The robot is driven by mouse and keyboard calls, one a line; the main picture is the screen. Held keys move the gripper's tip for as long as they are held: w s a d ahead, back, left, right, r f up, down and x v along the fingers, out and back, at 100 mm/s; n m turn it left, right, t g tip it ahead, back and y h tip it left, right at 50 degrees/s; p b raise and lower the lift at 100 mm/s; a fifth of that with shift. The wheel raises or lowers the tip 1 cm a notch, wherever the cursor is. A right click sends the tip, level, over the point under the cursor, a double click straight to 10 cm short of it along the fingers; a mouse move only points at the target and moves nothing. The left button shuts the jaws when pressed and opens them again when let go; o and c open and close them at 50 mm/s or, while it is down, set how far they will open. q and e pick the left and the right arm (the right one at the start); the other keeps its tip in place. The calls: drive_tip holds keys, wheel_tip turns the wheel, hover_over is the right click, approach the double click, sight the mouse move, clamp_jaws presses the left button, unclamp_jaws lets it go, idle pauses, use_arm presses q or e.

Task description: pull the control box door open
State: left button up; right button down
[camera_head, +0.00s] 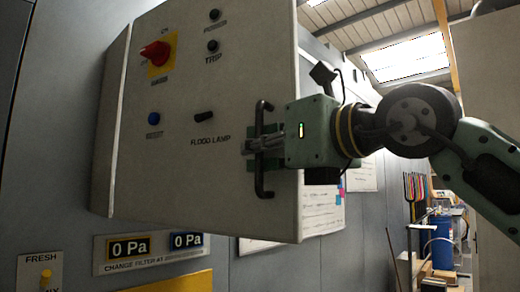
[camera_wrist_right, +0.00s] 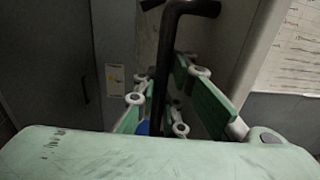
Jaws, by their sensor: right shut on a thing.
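The control box door (camera_head: 215,110) is a pale grey panel with a red rotary switch on a yellow plate, a blue button and small black knobs. It stands ajar, swung out from the box body (camera_head: 109,125) on the left. A black vertical bar handle (camera_head: 261,185) is near the door's right edge. My right gripper (camera_head: 262,145) is shut on the handle's middle, coming from the right. In the right wrist view the black handle (camera_wrist_right: 167,50) runs between the green fingers (camera_wrist_right: 172,105). My left gripper is not in view.
Below the box are two pressure displays (camera_head: 150,247) and a yellow knob (camera_head: 46,278) on the grey wall. Posted sheets (camera_head: 322,208) hang on the wall behind the door. A blue barrel (camera_head: 442,240) and tools stand far right.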

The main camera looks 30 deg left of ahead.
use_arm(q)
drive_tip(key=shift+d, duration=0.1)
use_arm(e)
drive_tip(key=shift+w+d, duration=0.1)
drive_tip(key=shift+w, duration=0.1)
drive_tip(key=c, duration=2.2)
unclamp_jaws()
drive_tip(key=shift+d, duration=0.15)
drive_tip(key=shift+o, duration=0.6)
drive_tip(key=shift+d, duration=0.35)
drive_tip(key=shift+a, duration=0.15)
drive_tip(key=shift+s, duration=0.1)
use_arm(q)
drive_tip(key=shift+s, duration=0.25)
use_arm(e)
drive_tip(key=v, duration=1.2)
